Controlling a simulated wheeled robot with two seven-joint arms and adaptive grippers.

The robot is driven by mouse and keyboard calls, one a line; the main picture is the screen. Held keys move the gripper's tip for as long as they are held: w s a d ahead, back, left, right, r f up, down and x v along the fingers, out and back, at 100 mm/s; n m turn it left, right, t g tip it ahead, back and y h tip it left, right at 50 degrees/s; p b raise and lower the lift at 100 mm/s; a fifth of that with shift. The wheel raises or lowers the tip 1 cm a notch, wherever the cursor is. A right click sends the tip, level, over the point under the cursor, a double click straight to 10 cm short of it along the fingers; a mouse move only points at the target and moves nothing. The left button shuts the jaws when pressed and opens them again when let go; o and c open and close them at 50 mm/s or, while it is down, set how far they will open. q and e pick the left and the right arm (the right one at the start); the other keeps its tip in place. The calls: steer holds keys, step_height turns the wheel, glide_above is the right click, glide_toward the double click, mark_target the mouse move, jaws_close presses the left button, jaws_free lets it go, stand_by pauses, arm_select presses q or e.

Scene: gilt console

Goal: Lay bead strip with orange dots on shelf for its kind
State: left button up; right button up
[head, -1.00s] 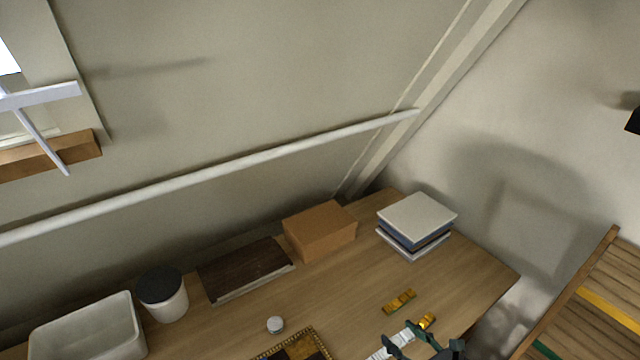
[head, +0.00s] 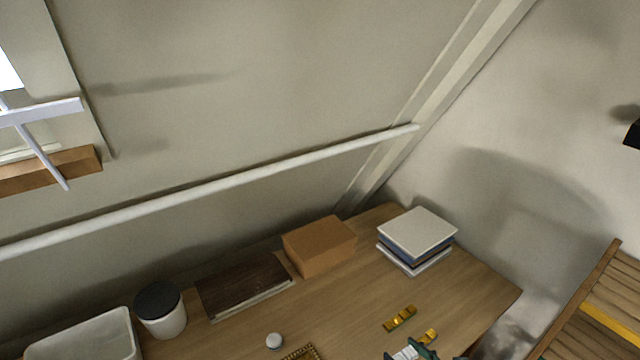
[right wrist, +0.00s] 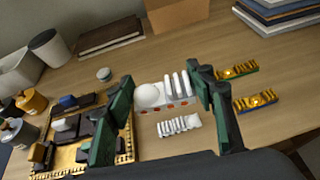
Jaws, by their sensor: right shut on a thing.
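A white bead strip with orange-red dots along its side (right wrist: 165,95) is between the two fingers of my right gripper (right wrist: 160,82) in the right wrist view. It carries a round dome at one end and several upright ribs. The gripper is shut on it. In the head view only the tips of the right gripper (head: 422,350) show at the bottom edge. A wooden slatted shelf (head: 590,310) with a yellow stripe stands at the right, beyond the table's end. My left gripper is not in view.
Another white ribbed strip (right wrist: 180,126) lies on the table below the held one. Two gold strips (right wrist: 238,70) (right wrist: 255,102) lie to the right. A gilt tray (right wrist: 80,140) with dark pieces is at left. Books (head: 417,240) and a brown box (head: 320,245) stand behind.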

stand_by(0.3)
steer(key=w+a+f+p, duration=0.1)
steer(key=a+f+p, duration=0.3)
steer(key=a, duration=0.3)
steer(key=a+f+n+y+p, duration=0.1)
steer(key=a+f+p, duration=0.3)
steer(key=a, duration=0.4)
steer(key=shift+w+a+g+p, duration=0.15)
steer(key=shift+w+g+p, duration=0.2)
steer(key=shift+p, duration=0.3)
